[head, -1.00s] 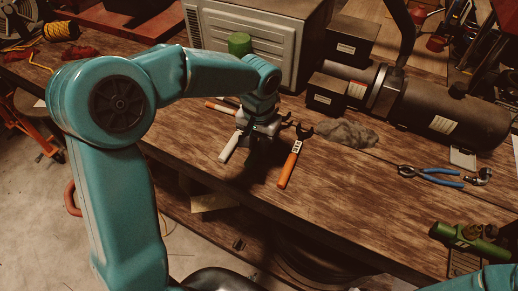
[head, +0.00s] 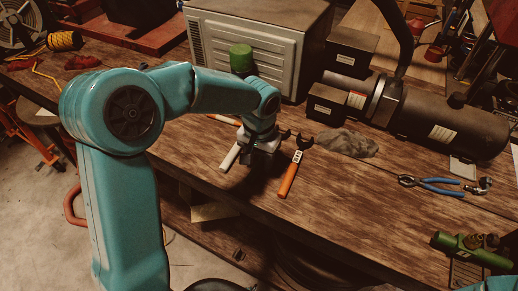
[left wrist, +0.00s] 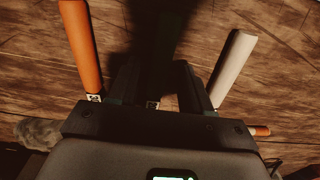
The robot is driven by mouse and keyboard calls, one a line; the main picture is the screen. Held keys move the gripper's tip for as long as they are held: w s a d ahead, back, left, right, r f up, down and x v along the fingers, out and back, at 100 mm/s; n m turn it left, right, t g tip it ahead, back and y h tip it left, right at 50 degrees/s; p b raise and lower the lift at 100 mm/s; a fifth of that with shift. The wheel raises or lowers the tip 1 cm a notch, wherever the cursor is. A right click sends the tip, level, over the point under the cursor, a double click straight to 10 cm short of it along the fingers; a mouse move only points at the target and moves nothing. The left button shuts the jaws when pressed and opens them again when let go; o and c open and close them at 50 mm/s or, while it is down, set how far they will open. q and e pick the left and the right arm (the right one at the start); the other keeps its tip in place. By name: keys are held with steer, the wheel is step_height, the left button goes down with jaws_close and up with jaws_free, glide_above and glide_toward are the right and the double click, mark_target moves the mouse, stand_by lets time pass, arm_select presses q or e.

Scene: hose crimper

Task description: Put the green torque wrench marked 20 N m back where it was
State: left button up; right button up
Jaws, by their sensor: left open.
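My left gripper (head: 262,152) is low over the bench, between a white-handled wrench (head: 230,157) and an orange-handled wrench (head: 289,178). In the left wrist view its two fingers (left wrist: 158,92) are open. The orange handle (left wrist: 82,45) is left of them and the white handle (left wrist: 234,62) right, both outside the fingers. A small label (left wrist: 152,104) shows between the fingers; what bears it is in dark shadow, so its colour and marking cannot be told. No green wrench can be clearly made out. My right gripper is out of view.
Another orange handle (head: 225,119) lies behind the gripper. A grey rag (head: 347,143), blue pliers (head: 432,184) and a green cylindrical tool (head: 470,248) lie to the right. A large machine (head: 430,113) and pale box (head: 262,35) stand behind.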

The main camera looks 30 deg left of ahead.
arm_select(q)
step_height(320, 180, up, 12)
steer(key=shift+s+f, duration=0.15)
steer(key=shift+f, duration=0.1)
steer(key=shift+s, duration=0.1)
stand_by(0.5)
